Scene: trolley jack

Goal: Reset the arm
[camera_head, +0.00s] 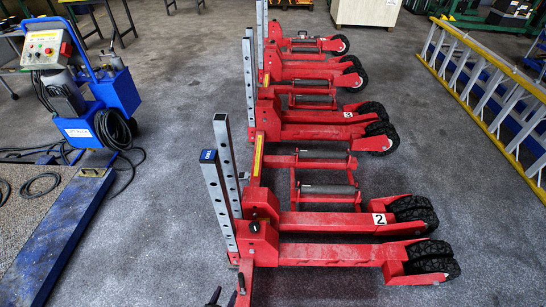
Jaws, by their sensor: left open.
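Several red trolley jacks stand in a row on the grey floor. The nearest one (335,253) carries a number 2 plate and has black wheels at its right end. Its upright grey perforated post (217,200) with a blue cap rises at its left end. A small red lever-like part (241,283) shows low beside the post; I cannot tell if it is the arm in question. The dark fingertips of my left gripper (222,299) just enter at the bottom edge, apart and empty, close to the jack's near left end. My right gripper is not in view.
A blue control cart (95,100) with cables stands at the left, near a blue-edged ramp (60,240). A yellow-railed ladder-like frame (485,80) lies at the right. A wooden crate (368,12) is at the back. Floor between is clear.

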